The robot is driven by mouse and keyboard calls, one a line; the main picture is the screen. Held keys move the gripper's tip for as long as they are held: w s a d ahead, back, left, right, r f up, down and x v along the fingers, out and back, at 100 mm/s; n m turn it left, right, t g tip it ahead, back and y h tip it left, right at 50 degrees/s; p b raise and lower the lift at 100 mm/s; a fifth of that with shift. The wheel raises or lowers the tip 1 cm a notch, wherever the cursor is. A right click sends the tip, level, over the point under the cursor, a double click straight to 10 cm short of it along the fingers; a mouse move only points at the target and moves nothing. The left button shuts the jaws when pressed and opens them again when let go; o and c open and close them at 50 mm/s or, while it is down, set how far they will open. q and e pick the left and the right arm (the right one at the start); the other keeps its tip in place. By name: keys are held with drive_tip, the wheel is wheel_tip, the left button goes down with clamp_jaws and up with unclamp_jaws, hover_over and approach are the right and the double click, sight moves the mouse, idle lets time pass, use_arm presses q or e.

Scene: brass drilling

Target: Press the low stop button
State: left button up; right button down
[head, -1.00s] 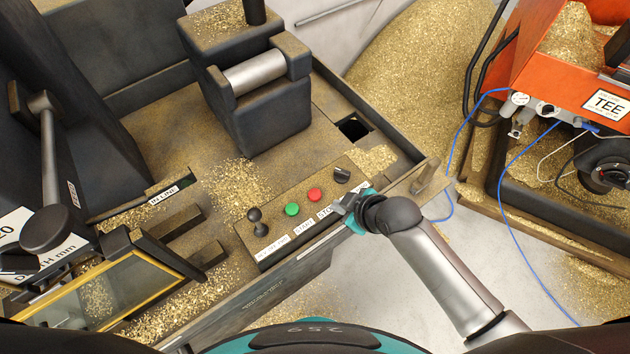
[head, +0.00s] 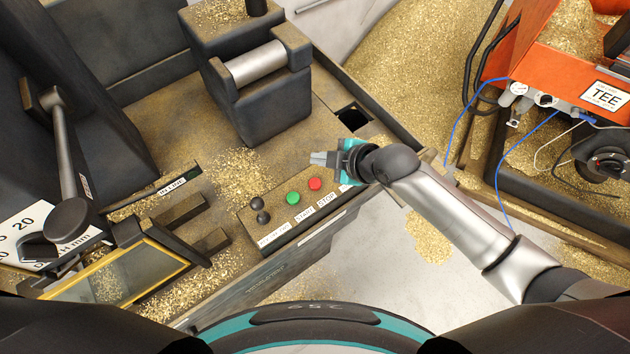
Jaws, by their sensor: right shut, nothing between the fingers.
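The red stop button (head: 315,184) sits on the low control panel (head: 275,222) at the front of the machine, with a STOP label (head: 327,199) below it. The green start button (head: 292,198) is just left of it. My right gripper (head: 318,158) is shut and empty. Its fingertips point left and appear above and behind the red button in the picture, apart from it. The right gripper's body hides the panel's right end, including the black knob. My left gripper is not in view.
A black lever (head: 260,210) stands at the panel's left end. A dark machine block with a metal roller (head: 257,64) rises behind. Brass chips (head: 240,172) lie on the bed. An orange unit (head: 570,75) with blue hoses stands at the right.

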drive_tip(key=b, duration=0.7)
hover_over(319, 185)
wheel_tip(319, 185, down, 8)
drive_tip(key=shift+r, duration=0.25)
drive_tip(key=shift+f, duration=0.4)
idle(1.1)
drive_tip(key=shift+f, duration=0.45)
drive_tip(key=shift+f+b, duration=0.5)
drive_tip(key=shift+b, duration=0.1)
idle(0.4)
drive_tip(key=shift+r, duration=0.15)
drive_tip(key=shift+r+p, duration=0.8)
drive_tip(key=shift+p, duration=0.15)
